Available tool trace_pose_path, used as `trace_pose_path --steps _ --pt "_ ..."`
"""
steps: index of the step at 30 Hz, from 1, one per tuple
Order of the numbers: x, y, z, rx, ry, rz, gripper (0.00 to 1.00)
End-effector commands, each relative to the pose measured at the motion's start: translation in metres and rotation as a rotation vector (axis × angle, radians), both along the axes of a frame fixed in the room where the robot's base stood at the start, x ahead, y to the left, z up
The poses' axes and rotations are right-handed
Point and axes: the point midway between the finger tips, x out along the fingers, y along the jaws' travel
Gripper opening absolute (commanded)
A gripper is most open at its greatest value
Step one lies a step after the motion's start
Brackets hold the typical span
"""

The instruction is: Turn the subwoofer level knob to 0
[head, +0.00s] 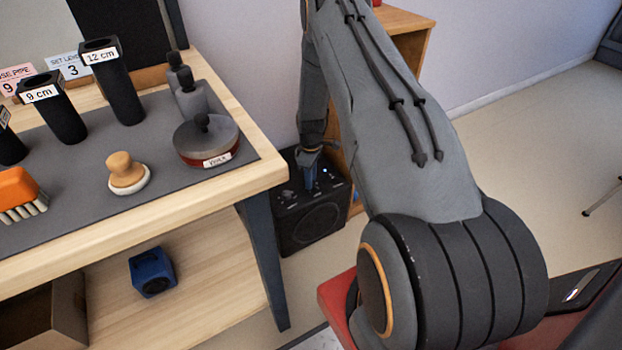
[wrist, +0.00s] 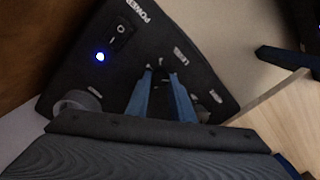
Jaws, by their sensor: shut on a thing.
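The subwoofer (head: 310,218) is a black box on the floor, between the bench leg and a wooden cabinet. In the wrist view its dark panel (wrist: 85,62) shows a POWER switch, a lit blue light and a LEVEL label. My gripper (head: 308,182) reaches down onto the subwoofer's top. In the wrist view my gripper (wrist: 160,74) has its two blue fingers closed around the small dark level knob (wrist: 159,76) beside the LEVEL label. The fingers largely hide the knob, and I cannot read its setting.
A workbench (head: 150,213) stands close on the left, with black tubes, a brush (head: 20,194) and a round tin (head: 207,141). A card (head: 70,67) there reads SET LEVEL 3. A blue box (head: 152,272) sits on the lower shelf. Open floor lies right.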

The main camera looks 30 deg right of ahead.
Motion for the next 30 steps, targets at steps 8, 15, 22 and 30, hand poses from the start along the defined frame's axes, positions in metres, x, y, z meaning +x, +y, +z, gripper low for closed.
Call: trace_pose_path --steps 8,15,22,30 --pt "-0.0013 -0.0009 0.0003 0.000 0.001 0.114 0.00" --pt "-0.0014 -0.0010 0.0002 0.000 0.001 0.147 0.00" --pt "-0.0015 -0.0012 0.0001 0.000 0.001 0.149 0.00" --pt "-0.0012 -0.0009 0.0001 0.000 0.001 0.149 0.40"
